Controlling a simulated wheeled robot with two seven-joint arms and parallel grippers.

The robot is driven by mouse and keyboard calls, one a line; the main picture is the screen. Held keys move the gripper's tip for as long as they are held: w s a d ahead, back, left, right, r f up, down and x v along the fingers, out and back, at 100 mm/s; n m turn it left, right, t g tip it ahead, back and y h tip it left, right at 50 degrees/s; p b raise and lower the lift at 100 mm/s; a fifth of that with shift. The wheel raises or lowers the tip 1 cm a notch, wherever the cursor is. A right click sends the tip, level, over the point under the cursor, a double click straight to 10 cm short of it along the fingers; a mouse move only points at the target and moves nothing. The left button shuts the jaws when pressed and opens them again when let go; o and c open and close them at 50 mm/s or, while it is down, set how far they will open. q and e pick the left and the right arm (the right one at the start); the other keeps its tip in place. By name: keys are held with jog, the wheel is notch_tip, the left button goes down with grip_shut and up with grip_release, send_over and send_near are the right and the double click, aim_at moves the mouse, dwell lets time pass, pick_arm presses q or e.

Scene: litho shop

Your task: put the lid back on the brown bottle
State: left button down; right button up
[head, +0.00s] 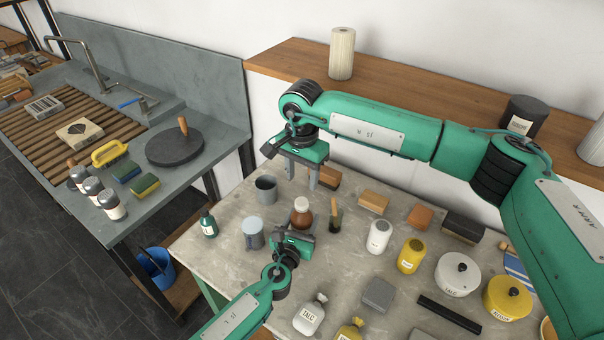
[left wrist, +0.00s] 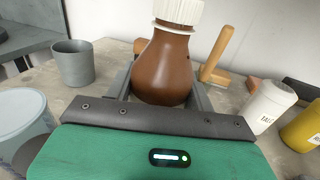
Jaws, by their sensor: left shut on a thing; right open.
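The brown bottle (head: 301,217) stands upright on the grey worktop, and it fills the middle of the left wrist view (left wrist: 165,70). A white ribbed lid (head: 301,203) sits on its neck, and also shows at the top edge of the left wrist view (left wrist: 180,13); I cannot tell how tightly it sits. My left gripper (head: 297,232) is shut on the bottle's body, a finger on each side (left wrist: 160,97). My right gripper (head: 301,178) is open and empty, pointing down above and behind the lid, apart from it.
A grey cup (head: 265,189), a grey-blue lidded container (head: 253,233) and a wooden-handled tool (head: 335,216) stand close around the bottle. White (head: 379,237) and yellow (head: 411,255) shakers stand to the right. A small dark green bottle (head: 208,225) is near the left edge.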

aim_at(302, 201)
jog(key=shift+f, duration=4.05)
jog(key=c, duration=1)
